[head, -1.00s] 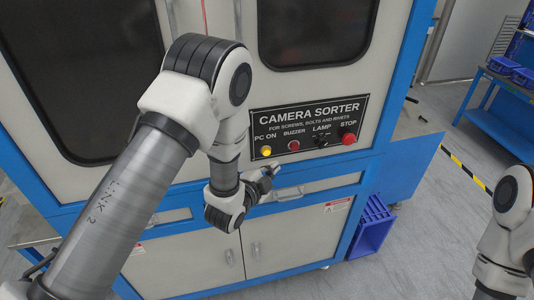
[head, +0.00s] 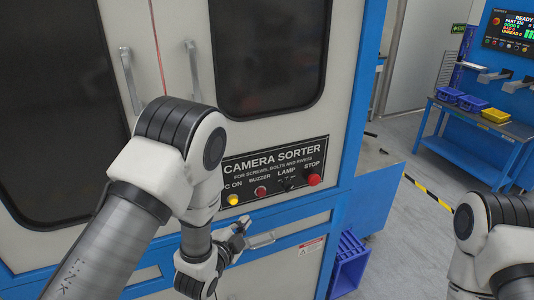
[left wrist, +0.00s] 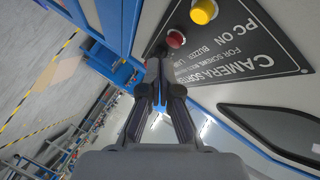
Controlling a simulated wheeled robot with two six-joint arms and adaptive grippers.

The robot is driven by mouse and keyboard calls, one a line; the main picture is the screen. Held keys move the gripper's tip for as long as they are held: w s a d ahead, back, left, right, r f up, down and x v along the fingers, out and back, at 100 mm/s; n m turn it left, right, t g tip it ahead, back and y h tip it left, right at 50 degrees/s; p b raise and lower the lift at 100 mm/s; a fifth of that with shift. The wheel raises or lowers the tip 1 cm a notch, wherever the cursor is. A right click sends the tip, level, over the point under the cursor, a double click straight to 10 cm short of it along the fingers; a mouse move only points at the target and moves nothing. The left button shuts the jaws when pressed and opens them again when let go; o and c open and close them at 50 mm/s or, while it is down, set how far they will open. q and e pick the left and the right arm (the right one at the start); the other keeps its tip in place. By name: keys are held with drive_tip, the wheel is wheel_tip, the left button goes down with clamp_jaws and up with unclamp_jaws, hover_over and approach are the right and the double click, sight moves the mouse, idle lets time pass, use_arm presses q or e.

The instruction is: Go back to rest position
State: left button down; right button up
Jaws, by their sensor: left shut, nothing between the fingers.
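My left gripper (head: 246,224) is shut and empty. It is in front of the camera sorter's blue-and-white front, just below the black control panel (head: 285,155). In the left wrist view its fingertips (left wrist: 157,66) are together, and the panel lies beyond them. The panel carries a yellow PC ON button (head: 233,200), a red buzzer button (head: 260,191), a lamp switch (head: 289,186) and a red stop button (head: 313,179). The yellow button also shows in the left wrist view (left wrist: 203,11). My right arm enters at the right edge; its gripper is out of view.
A blue crate (head: 349,264) stands on the floor beside the sorter. A blue bench (head: 460,140) with blue and yellow bins and a screen (head: 508,31) stand at the back right. Yellow-black tape (head: 428,190) crosses open grey floor.

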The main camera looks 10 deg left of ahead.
use_arm(q)
drive_tip(key=s+a+f+n+g+y+b, duration=0.1)
drive_tip(key=s+a+f+n+g+b, duration=0.2)
drive_tip(key=s+f, duration=0.65)
drive_tip(key=s+a+f+n+g+y+b, duration=0.15)
drive_tip(key=s+a+f+g, duration=0.35)
drive_tip(key=f, duration=0.8)
drive_tip(key=s+f+n+g, duration=0.2)
drive_tip(key=s+n, duration=0.3)
drive_tip(key=s, duration=0.4)
drive_tip(key=s+f+n+g, duration=0.2)
drive_tip(key=s+n+g, duration=0.2)
drive_tip(key=s, duration=0.5)
drive_tip(key=shift+s+n+g, duration=0.35)
drive_tip(key=shift+g, duration=0.35)
drive_tip(key=shift+a, duration=0.1)
